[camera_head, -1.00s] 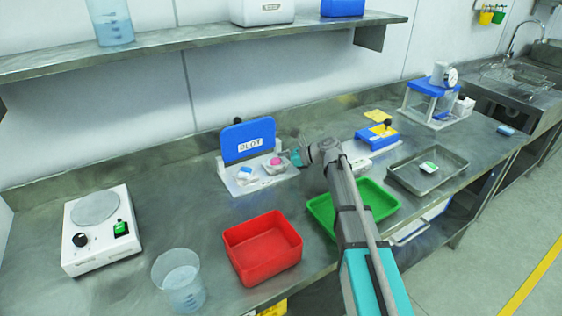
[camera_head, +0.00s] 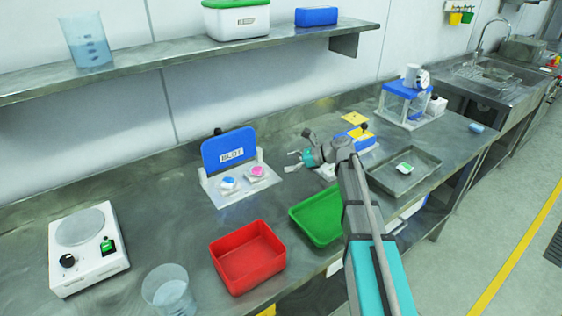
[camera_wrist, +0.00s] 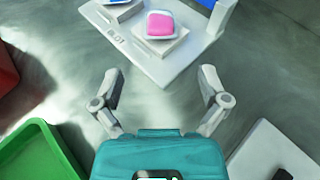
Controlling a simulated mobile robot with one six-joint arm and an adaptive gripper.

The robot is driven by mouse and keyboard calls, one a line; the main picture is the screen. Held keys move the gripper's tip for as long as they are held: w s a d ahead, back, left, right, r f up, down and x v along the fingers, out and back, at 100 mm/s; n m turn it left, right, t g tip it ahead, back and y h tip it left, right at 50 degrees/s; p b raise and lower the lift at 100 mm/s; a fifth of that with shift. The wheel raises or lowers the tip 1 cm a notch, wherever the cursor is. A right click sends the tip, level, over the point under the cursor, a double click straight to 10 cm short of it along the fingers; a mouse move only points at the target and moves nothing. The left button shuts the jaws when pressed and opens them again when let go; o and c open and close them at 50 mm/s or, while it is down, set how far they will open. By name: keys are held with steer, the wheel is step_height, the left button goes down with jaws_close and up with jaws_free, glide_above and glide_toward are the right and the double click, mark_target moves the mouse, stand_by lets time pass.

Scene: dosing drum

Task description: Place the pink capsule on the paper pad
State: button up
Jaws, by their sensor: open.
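The pink capsule (camera_head: 257,171) lies on the right-hand white paper pad (camera_head: 266,178) of the station with the blue board marked BLOT (camera_head: 229,149). In the wrist view the pink capsule (camera_wrist: 160,24) rests on top of its pad (camera_wrist: 147,44), and nothing touches it. A blue-and-white capsule (camera_head: 229,183) lies on the pad to its left. My gripper (camera_head: 291,160) is open and empty, to the right of the station and apart from it.
A red bin (camera_head: 248,257) and a green tray (camera_head: 318,215) stand in front of the station. A white device with a round plate (camera_head: 80,226) and a beaker (camera_head: 168,290) are at the left. A metal tray (camera_head: 404,172) is at the right.

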steer(key=shift+s+d+r, duration=0.1)
steer(key=shift+d+r, duration=0.1)
steer(key=shift+d, duration=0.3)
stand_by(1.2)
